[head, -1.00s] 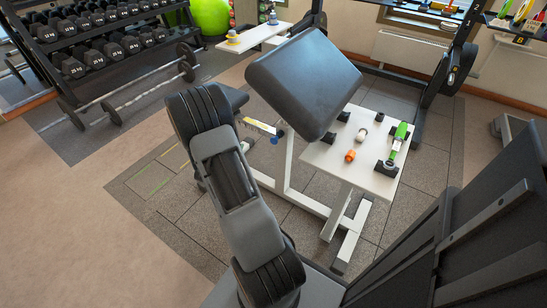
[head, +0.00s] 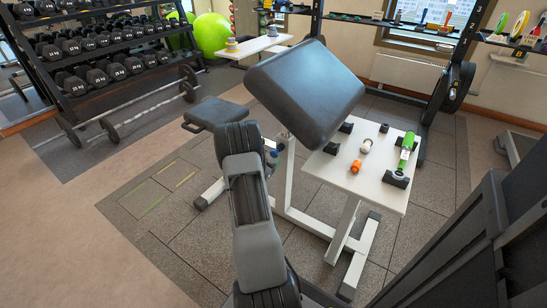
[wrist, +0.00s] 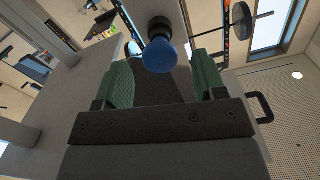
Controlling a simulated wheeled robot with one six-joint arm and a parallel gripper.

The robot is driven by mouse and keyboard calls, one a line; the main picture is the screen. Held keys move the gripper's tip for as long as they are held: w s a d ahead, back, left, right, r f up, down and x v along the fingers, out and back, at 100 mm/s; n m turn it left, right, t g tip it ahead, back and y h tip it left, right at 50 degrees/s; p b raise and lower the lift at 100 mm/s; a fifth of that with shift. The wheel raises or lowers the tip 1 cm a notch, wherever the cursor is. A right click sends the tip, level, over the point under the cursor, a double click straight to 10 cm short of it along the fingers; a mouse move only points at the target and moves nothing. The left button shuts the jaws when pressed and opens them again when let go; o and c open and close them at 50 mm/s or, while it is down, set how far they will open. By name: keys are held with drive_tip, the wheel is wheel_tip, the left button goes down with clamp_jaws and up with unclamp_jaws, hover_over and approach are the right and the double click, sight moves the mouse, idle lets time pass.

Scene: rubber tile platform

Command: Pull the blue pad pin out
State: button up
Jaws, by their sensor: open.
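The blue pad pin shows in the wrist view as a round blue knob (wrist: 160,58) on a dark collar against a white post (wrist: 158,12). My gripper (wrist: 163,68) is open, with one green-padded finger on each side. The knob lines up with the gap between them, near the fingertips, with space on both sides. I cannot tell how far it reaches between the fingers. In the head view a small blue knob (head: 273,153) shows beside the white bench frame (head: 287,176), below the tilted black pad (head: 305,88). My arm hides most of the gripper there.
A white side table (head: 365,185) right of the pad holds orange and white pieces, a green-handled tool (head: 406,150) and black blocks. A black seat (head: 216,112) is left of the bench. A dumbbell rack (head: 95,62) stands back left. Floor at left is clear.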

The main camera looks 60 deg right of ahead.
drive_tip(key=shift+d, duration=1.45)
